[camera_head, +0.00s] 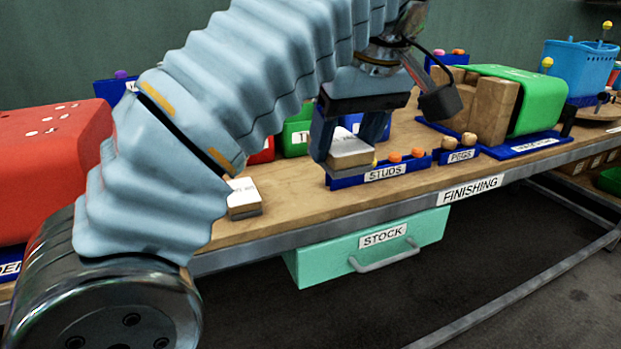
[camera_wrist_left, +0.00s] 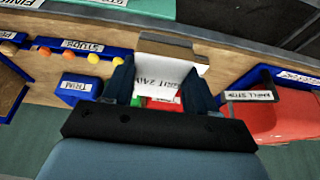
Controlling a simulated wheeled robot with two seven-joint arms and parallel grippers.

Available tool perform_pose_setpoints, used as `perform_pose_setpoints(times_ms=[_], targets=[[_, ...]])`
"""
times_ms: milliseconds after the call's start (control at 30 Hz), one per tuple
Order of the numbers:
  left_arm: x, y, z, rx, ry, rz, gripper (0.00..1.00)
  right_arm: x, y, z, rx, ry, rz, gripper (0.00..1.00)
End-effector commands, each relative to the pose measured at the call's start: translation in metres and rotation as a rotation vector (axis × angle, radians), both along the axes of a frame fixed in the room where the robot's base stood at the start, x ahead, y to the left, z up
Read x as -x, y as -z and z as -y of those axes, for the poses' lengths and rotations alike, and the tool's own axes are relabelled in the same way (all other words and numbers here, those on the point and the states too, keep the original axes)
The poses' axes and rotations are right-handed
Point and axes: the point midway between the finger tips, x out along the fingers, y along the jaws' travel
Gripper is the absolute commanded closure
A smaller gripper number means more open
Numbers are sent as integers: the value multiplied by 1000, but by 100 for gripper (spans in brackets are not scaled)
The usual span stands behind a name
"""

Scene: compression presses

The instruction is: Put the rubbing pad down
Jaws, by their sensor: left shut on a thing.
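My left gripper (camera_head: 350,148) points down over the workbench, its dark blue fingers closed on the sides of a rubbing pad (camera_head: 351,158). The pad is a small block with a white top and a grey lower layer. In the left wrist view the held pad (camera_wrist_left: 160,72) sits between the fingers, with printed grit lettering on its white face. In the head view it overlaps the left end of the STUDS tray (camera_head: 384,172); its exact height above the bench cannot be told. My right gripper is not in view.
A second white-topped block (camera_head: 243,196) lies on the bench (camera_head: 290,206) near the front edge, left of the gripper. A PEGS tray (camera_head: 457,156) stands to the right. Bare wood lies between the block and the STUDS tray. A red machine (camera_head: 50,165) fills the left.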

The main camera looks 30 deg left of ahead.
Motion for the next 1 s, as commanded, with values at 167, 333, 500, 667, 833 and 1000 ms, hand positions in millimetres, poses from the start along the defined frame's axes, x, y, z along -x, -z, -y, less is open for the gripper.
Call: perform_pose_setpoints(times_ms=[167, 333, 500, 667, 833, 1000], targets=[[-9, 10, -15, 2, -6, -1, 77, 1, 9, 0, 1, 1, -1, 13], [-33, 26, -54, 1, -5, -4, 77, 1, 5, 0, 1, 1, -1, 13], [-55, 58, -88, 1, -1, -5, 77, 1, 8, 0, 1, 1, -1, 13], [-67, 82, -105, 1, 0, -2, 77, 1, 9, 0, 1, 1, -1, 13], [-72, 93, -113, 0, -1, -1, 77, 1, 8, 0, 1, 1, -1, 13], [-75, 120, -117, 1, 4, -2, 77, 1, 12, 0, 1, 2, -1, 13]])
